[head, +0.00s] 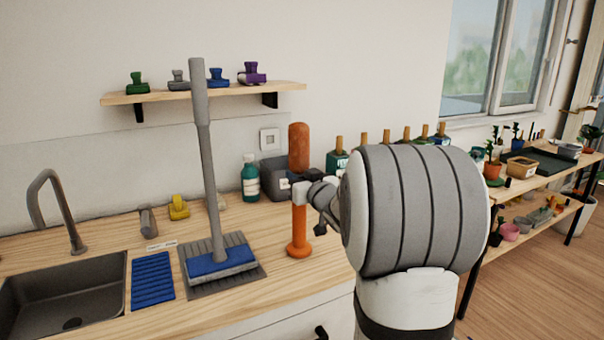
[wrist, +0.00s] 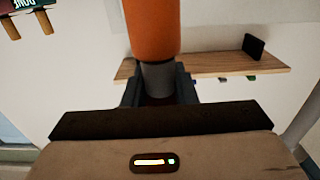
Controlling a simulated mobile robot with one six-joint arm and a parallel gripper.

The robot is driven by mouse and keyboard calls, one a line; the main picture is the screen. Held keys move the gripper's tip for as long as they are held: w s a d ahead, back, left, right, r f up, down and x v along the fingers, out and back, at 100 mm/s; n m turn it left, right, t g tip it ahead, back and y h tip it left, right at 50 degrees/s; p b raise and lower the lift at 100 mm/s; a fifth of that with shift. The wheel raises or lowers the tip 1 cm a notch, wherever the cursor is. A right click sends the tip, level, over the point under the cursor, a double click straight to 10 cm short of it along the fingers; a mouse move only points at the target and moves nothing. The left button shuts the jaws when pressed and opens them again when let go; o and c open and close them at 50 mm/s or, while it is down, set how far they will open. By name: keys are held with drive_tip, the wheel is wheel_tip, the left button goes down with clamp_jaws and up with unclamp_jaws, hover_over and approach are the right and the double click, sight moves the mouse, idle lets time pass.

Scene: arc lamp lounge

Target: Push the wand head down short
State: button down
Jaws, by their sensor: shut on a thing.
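The wand stands upright on the counter, with a rust-orange head (head: 299,146) on top and an orange lower body and round foot (head: 299,240). My gripper (head: 300,192) is shut on the wand between these two parts. In the wrist view, which looks upside down, the jaws (wrist: 159,98) close around a grey section (wrist: 158,78) of it. A wide orange part (wrist: 152,28) adjoins that section. The jaws hide some of the shaft, so I cannot tell how far it is extended.
A tall grey-handled mop with a blue head (head: 220,262) stands on a grey mat left of the wand. A green bottle (head: 250,178) and a dark box are behind. The sink (head: 66,292) is far left. A wall shelf (head: 205,93) hangs above.

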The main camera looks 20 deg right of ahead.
drive_tip(key=shift+s+f, duration=0.1)
drive_tip(key=shift+f, duration=0.65)
drive_tip(key=c, duration=1.5)
unclamp_jaws()
drive_tip(key=shift+f, duration=0.1)
drive_tip(key=shift+c, duration=0.2)
drive_tip(key=shift+o, duration=0.8)
drive_tip(key=shift+w, duration=0.2)
drive_tip(key=shift+o, duration=1.1)
drive_tip(key=shift+s+r, duration=0.1)
drive_tip(key=shift+r, duration=0.15)
drive_tip(key=s, duration=0.7)
drive_tip(key=shift+s+d, duration=0.15)
drive_tip(key=shift+s, duration=0.25)
